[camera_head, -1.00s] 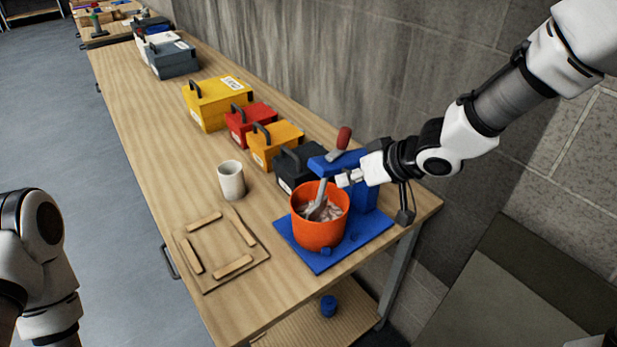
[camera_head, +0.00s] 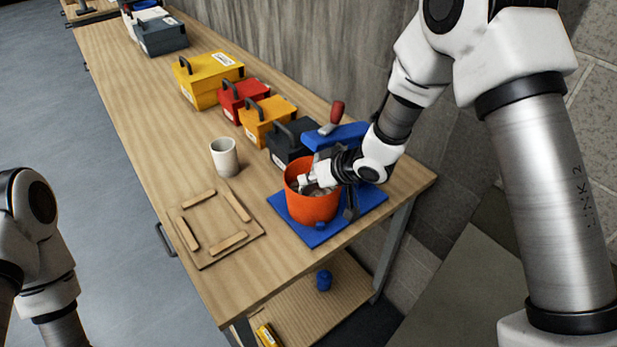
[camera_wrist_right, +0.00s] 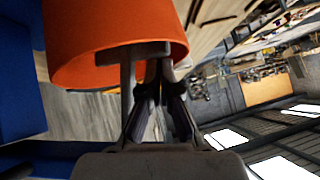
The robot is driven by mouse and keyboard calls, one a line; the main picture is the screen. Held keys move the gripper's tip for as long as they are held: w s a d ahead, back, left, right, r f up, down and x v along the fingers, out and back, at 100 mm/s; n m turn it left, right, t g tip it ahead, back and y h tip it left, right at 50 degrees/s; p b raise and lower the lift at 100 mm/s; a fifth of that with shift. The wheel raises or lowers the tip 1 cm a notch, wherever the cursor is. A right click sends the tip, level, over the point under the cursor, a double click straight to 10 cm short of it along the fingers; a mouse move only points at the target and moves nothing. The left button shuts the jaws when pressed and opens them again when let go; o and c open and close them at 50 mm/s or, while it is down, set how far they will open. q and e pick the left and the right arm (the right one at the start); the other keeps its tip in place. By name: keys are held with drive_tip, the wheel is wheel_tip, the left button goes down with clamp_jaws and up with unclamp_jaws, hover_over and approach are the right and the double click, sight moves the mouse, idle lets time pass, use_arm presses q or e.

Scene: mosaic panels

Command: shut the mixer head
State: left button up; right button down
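The mixer stands on a blue base plate (camera_head: 372,205) at the table's right end. Its blue head (camera_head: 345,134) carries a red-handled lever (camera_head: 336,113) and sits above and behind the orange bucket (camera_head: 312,208); my right arm covers part of it, and its exact tilt is hard to tell. My right gripper (camera_head: 306,181) is at the bucket's mouth. In the right wrist view, my right gripper (camera_wrist_right: 148,62) overlaps the rim of the orange bucket (camera_wrist_right: 105,62); whether it grips anything is unclear. My left arm shows at the left edge, its gripper out of frame.
A white cup (camera_head: 224,157) and a wooden frame of strips (camera_head: 216,228) are on the table left of the mixer. Black (camera_head: 290,141), orange (camera_head: 268,121), red (camera_head: 243,100) and yellow (camera_head: 208,80) toolboxes line the wall side. A blue item (camera_head: 324,280) lies on the lower shelf.

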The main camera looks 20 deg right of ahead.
drive_tip(key=shift+s, duration=0.1)
drive_tip(key=f, duration=0.1)
drive_tip(key=f+b, duration=0.1)
drive_tip(key=shift+d+f, duration=0.3)
drive_tip(key=shift+f, duration=0.15)
drive_tip(key=shift+w, duration=0.2)
drive_tip(key=shift+s, duration=0.1)
